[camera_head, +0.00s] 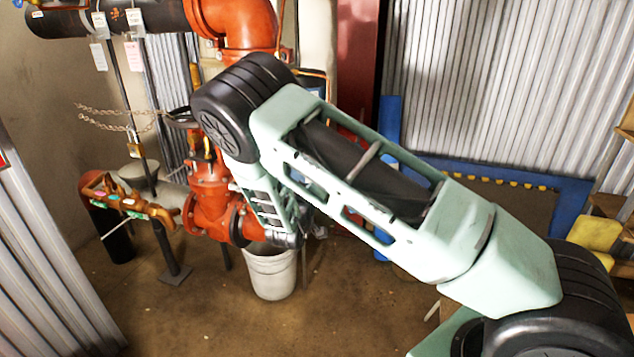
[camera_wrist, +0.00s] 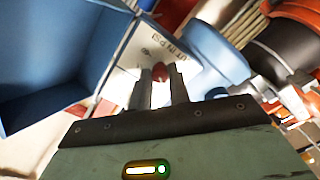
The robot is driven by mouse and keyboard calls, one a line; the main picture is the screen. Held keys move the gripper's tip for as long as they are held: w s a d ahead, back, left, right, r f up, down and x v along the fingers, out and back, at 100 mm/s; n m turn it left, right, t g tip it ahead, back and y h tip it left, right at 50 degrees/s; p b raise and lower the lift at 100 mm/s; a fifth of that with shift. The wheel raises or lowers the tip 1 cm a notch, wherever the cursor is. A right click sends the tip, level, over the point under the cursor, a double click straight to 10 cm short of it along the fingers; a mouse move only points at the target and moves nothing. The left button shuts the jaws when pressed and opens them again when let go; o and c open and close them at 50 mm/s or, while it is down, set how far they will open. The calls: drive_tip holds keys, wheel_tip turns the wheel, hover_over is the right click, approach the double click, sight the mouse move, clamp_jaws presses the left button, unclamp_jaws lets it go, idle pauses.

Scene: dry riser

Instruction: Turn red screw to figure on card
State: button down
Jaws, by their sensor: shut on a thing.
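In the wrist view my gripper (camera_wrist: 161,78) has its two grey fingers around a small red screw (camera_wrist: 159,72) and is shut on it. The screw sits in front of a pale plate or card (camera_wrist: 150,42) with printed letters that read like "UT IN PSI", partly cut off and tilted. I cannot read a figure there, nor the screw's setting. In the head view my arm hides the gripper and the screw.
In the wrist view a blue open box (camera_wrist: 45,60) is close at the left and a blue round part (camera_wrist: 207,48) at the right. In the head view orange valve pipework (camera_head: 209,190), a chain (camera_head: 115,119) and a white bucket (camera_head: 270,274) surround my arm.

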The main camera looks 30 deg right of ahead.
idle(0.3)
drive_tip(key=c, duration=1.3)
unclamp_jaws()
drive_tip(key=b+v, duration=0.1)
drive_tip(key=v, duration=1.6)
drive_tip(key=shift+s+a+f, duration=0.1)
drive_tip(key=shift+s+a, duration=0.1)
drive_tip(key=shift+w, duration=0.1)
